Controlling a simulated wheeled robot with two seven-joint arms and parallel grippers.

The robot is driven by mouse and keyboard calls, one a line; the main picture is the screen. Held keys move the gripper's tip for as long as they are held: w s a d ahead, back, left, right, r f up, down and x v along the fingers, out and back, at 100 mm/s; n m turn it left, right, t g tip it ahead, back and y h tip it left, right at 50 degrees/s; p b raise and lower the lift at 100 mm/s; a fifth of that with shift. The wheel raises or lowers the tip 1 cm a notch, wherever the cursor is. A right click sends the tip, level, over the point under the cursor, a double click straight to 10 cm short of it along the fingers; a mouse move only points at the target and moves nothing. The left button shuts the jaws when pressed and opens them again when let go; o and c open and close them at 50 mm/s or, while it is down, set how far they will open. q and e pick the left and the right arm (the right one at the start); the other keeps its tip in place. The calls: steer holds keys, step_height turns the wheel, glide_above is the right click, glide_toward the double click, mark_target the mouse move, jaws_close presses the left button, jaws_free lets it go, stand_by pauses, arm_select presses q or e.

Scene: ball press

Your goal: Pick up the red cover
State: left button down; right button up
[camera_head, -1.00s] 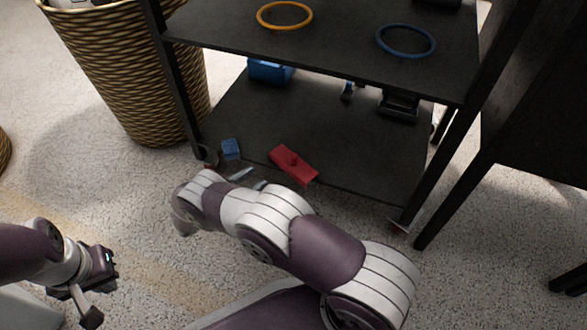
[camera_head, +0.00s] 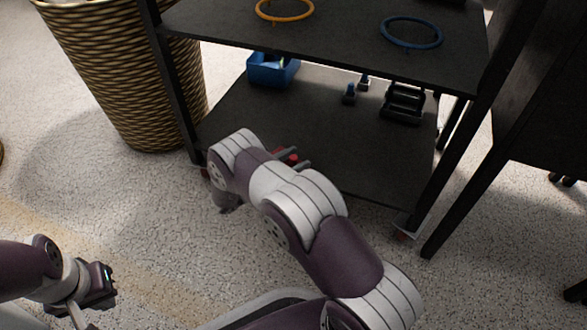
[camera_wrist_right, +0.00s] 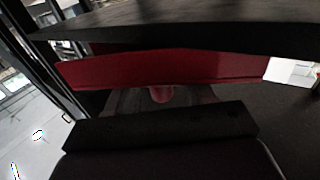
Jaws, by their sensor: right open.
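The red cover (camera_head: 291,156) lies on the lower shelf of the black rack, mostly hidden behind my right wrist in the head view. In the right wrist view the red cover (camera_wrist_right: 170,70) spans the picture as a wide bar, with a round red knob (camera_wrist_right: 162,94) below it. My right gripper (camera_head: 296,159) is at the cover, its grey fingers beside the red part. The fingers are open, with the knob seen between them in the wrist view; contact cannot be told. My left gripper (camera_head: 98,306) is open and empty at the lower left, far from the cover.
The upper shelf (camera_head: 350,45) overhangs the lower shelf (camera_head: 345,140). Behind on the lower shelf are a blue bin (camera_head: 271,71) and a black rack of small items (camera_head: 403,104). A wicker basket (camera_head: 130,80) stands left of the rack. Rack legs flank the opening.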

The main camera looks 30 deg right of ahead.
jaws_close()
steer(key=shift+r, duration=0.1)
